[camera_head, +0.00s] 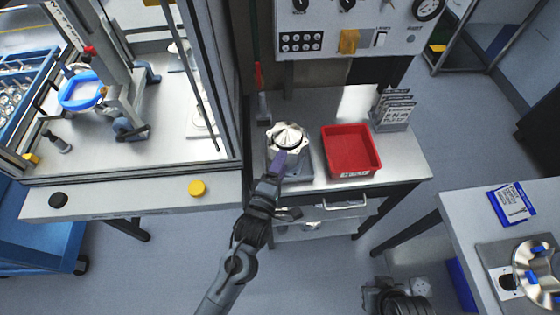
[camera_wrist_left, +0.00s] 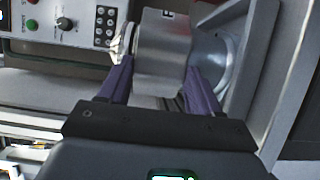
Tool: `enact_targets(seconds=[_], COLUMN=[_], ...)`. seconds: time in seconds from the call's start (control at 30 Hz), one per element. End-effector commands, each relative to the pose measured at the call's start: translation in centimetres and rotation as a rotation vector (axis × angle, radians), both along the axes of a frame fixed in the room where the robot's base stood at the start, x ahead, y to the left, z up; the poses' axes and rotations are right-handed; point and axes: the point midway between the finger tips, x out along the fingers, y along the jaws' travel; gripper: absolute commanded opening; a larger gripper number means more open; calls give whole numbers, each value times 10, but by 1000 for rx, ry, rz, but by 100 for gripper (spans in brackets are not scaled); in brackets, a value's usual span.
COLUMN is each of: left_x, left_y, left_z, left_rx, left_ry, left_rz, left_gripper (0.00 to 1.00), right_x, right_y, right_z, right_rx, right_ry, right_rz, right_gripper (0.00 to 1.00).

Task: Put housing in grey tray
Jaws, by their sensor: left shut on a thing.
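The housing (camera_head: 288,137) is a pale metal part with a ridged top, at the grey tray (camera_head: 303,170) on the metal bench. My left gripper (camera_head: 281,160), with purple fingers, is shut on the housing. In the left wrist view the housing (camera_wrist_left: 165,55) shows as a smooth metal cylinder between the two fingers (camera_wrist_left: 160,85). A grey tray wall (camera_wrist_left: 268,85) runs along its right side. I cannot tell whether the housing touches the tray floor. A dark part of my right arm shows at the bottom of the head view; its fingertips cannot be made out.
A red tray (camera_head: 350,150), looking empty, stands right of the grey tray. A rack of cards (camera_head: 393,110) stands at the bench's back right. A control panel (camera_head: 355,28) rises behind. A framed machine (camera_head: 120,110) bounds the left side.

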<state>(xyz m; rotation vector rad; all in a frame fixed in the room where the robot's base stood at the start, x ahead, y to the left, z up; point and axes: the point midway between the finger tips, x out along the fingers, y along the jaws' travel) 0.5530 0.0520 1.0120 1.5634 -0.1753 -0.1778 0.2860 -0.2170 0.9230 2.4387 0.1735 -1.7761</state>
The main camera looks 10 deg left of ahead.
Motion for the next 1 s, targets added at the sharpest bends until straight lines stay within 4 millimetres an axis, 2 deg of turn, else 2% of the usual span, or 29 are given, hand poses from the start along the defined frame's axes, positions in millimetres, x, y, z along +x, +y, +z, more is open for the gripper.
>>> enact_targets(seconds=[0.13, 0.43, 0.47, 0.5, 0.6, 1.0], left_x=[1, 1, 0, 0, 0, -2], left_y=[0, -1, 0, 0, 0, 0], left_z=[5, 1, -3, -3, -3, 0], left_rx=[-4, -4, 0, 0, 0, 0], left_ry=[-13, -13, -2, -2, -1, 0], left_rz=[0, -1, -1, -1, -1, 0], left_gripper=[0, 0, 68, 74, 89, 89], right_x=[0, 0, 0, 0, 0, 0], right_y=[0, -1, -1, -1, -2, -2], right_z=[0, -2, -1, -1, -1, 0], right_rx=[0, -2, -3, -4, -8, -10], right_ry=[0, 0, 0, 0, 0, 1], right_rz=[0, 1, 2, 3, 5, 6], right_gripper=[0, 0, 0, 0, 0, 0])
